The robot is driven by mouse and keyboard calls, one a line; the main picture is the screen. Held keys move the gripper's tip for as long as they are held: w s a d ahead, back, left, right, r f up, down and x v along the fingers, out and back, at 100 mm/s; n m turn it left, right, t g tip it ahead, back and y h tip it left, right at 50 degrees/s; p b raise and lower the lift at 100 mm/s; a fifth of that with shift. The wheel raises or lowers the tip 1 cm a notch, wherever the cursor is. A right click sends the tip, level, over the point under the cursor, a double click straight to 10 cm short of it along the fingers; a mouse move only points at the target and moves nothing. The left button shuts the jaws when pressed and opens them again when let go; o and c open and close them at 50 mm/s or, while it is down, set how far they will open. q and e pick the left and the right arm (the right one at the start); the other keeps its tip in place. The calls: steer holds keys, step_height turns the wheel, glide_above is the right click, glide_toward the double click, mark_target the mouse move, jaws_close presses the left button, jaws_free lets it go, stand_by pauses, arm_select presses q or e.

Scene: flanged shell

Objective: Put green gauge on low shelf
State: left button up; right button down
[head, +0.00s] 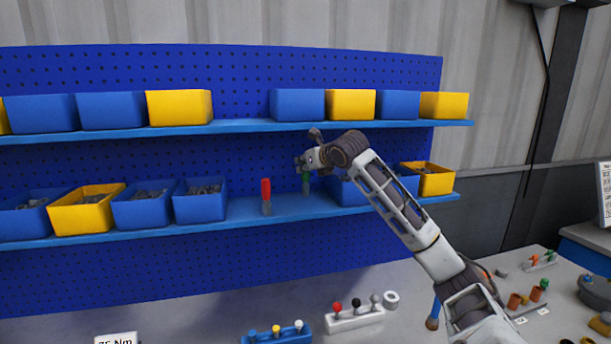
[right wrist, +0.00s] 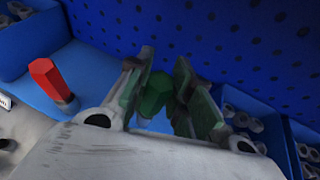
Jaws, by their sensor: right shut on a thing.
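The green gauge (head: 306,183) is upright at the low shelf (head: 240,213), in the gap between bins. In the right wrist view its green top (right wrist: 155,96) is between the fingers of my right gripper (right wrist: 160,88). In the head view my right gripper (head: 305,165) is shut on it from above. The gauge's lower end appears at the shelf surface; I cannot tell for sure whether it touches. My left gripper is not in view.
A red gauge (head: 266,196) stands on the low shelf to the left, also in the right wrist view (right wrist: 50,80). A blue bin (head: 200,201) stands left of it, and another blue bin (head: 345,190) is close on the right. The upper shelf (head: 240,126) runs above.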

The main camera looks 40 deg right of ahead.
mark_target(308, 173)
stand_by(0.3)
steer(key=shift+f, duration=1.35)
steer(key=shift+w+d+f+p, duration=0.1)
steer(key=shift+f+p, duration=0.2)
steer(key=shift+p, duration=0.05)
steer(key=shift+f, duration=0.25)
steer(key=c, duration=1.3)
jaws_free()
steer(key=shift+o, duration=0.2)
steer(key=shift+r, duration=0.2)
